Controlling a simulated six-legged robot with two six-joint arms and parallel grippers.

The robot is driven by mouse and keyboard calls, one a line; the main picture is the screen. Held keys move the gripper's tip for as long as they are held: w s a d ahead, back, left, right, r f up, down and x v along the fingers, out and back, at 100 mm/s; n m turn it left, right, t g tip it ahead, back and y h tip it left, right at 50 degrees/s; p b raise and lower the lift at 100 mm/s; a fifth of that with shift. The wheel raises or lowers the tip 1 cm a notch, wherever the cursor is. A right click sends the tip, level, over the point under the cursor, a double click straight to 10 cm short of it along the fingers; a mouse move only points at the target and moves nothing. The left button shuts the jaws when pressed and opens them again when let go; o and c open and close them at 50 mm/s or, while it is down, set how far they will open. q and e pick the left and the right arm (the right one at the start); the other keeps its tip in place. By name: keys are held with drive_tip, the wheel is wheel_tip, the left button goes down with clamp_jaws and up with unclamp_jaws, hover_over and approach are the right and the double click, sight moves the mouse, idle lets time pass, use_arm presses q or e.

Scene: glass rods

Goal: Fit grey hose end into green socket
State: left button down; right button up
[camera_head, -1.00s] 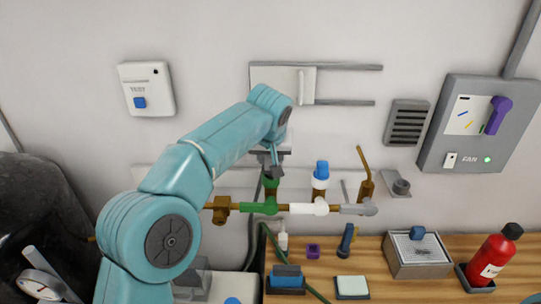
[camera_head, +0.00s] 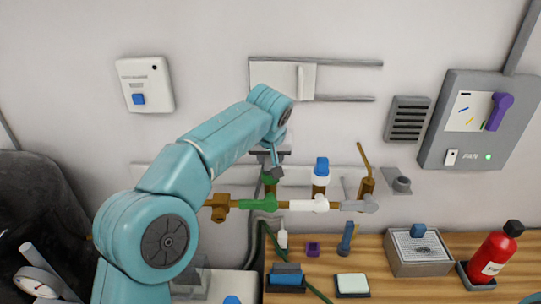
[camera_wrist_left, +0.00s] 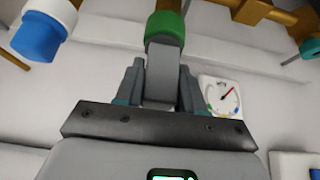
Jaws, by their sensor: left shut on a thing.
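My left gripper (camera_head: 275,165) is above the brass pipe run at the wall, right over the green socket (camera_head: 268,179). In the left wrist view the gripper (camera_wrist_left: 161,80) is shut on the grey hose end (camera_wrist_left: 162,72), a grey block between its two fingers. The far tip of the hose end meets the green socket (camera_wrist_left: 165,28), in line with it. I see no gap between them, but cannot tell how deep the end sits inside. In the head view the arm and gripper hide most of the hose end. My right gripper is not in view.
A blue-and-white cap (camera_head: 321,172) stands on the pipe just right of the socket, also in the left wrist view (camera_wrist_left: 42,35). A white fitting (camera_head: 307,204) and a grey elbow (camera_head: 358,205) follow rightward. Below, the wooden bench (camera_head: 385,285) holds several small items and a red extinguisher (camera_head: 495,255).

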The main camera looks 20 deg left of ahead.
use_arm(q)
drive_tip(key=shift+f, duration=0.15)
drive_tip(key=c, duration=1)
unclamp_jaws()
drive_tip(key=shift+o, duration=0.2)
drive_tip(key=p+v, duration=0.2)
drive_tip(key=v, duration=0.9)
drive_tip(key=shift+s, duration=0.1)
